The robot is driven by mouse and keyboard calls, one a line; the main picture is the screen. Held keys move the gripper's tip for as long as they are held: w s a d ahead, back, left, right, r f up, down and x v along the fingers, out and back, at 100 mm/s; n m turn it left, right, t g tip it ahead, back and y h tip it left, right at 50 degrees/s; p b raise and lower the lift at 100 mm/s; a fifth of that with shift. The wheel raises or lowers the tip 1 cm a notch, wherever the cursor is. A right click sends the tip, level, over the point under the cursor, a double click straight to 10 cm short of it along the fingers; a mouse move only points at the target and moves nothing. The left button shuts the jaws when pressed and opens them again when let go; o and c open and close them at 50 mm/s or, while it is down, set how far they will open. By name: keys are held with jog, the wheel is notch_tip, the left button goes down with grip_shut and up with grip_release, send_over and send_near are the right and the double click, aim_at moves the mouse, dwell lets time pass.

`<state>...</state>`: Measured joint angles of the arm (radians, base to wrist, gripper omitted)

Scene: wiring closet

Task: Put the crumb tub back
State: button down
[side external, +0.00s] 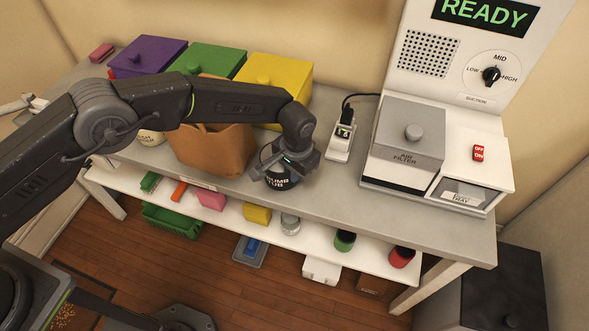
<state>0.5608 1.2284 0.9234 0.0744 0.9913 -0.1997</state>
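The crumb tub (276,183) is a dark round tub with white lettering, on the grey bench top in front of the yellow box. My gripper (283,172) points down right at the tub and covers much of its top and right side. Its fingers overlap the tub, but I cannot tell whether they are shut on it. The white machine (478,160) at the right has an open front bay with a piece labelled as a tray (462,195) in it.
A brown bag (215,150) stands close left of the tub, partly behind my arm. Purple (148,55), green (215,60) and yellow (278,70) boxes line the back. A plugged-in power strip (341,140) lies between tub and machine. The lower shelf (225,215) holds small items.

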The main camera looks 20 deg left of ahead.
jog(key=c, duration=1.8)
grip_release()
jog(key=shift+f, duration=0.1)
jog(key=o, duration=0.5)
jog(key=r, duration=1.2)
jog(key=shift+s+d+r, duration=0.2)
jog(key=shift+d, duration=0.15)
